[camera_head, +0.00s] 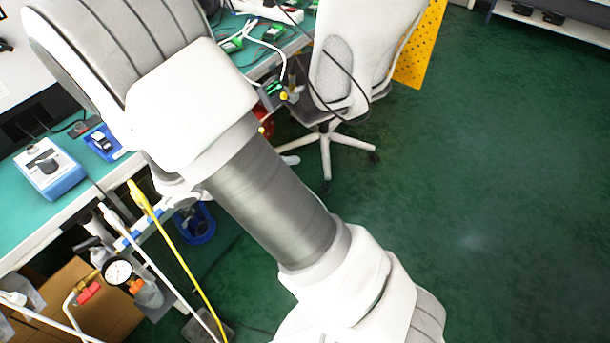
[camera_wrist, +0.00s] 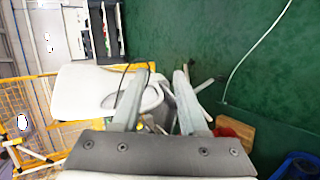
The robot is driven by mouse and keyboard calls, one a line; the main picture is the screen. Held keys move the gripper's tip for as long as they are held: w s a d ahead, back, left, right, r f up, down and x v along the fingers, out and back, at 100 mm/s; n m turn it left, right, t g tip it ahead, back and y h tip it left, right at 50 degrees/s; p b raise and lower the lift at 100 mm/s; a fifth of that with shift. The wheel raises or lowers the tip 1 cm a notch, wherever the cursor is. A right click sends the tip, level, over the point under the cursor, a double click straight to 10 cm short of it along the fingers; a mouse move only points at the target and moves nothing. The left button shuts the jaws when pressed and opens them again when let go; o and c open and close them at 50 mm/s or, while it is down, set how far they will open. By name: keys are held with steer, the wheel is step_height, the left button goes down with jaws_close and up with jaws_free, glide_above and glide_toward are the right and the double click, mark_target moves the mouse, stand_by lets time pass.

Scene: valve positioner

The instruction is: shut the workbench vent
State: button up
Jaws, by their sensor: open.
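On the left in the head view is a workbench with a green top (camera_head: 25,225). Below its front edge is a round pressure gauge (camera_head: 118,271) on pipework, with a red handle (camera_head: 90,292) and an orange part (camera_head: 136,286) beside it. I cannot tell for certain which part is the vent, or whether it is open. My gripper (camera_wrist: 161,75) is open and empty in the wrist view, its two fingers apart. It points toward the white chair and green floor, and touches nothing that I can see. It does not show in the head view, where my arm crosses the middle.
A blue-white box with a black knob (camera_head: 48,166) and a blue device (camera_head: 103,141) stand on the bench. A yellow pole (camera_head: 175,245) leans at its front. A white office chair (camera_head: 355,50) stands beyond my arm. The green floor (camera_head: 500,170) at right is clear.

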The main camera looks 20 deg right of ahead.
steer(key=s+d+r+m+g+y+b, duration=0.2)
steer(key=s+r+y, duration=0.1)
steer(key=s+y, duration=0.1)
steer(key=shift+s+d+r+g+y, duration=0.3)
steer(key=shift+s+r+g, duration=0.1)
steer(key=shift+s, duration=0.5)
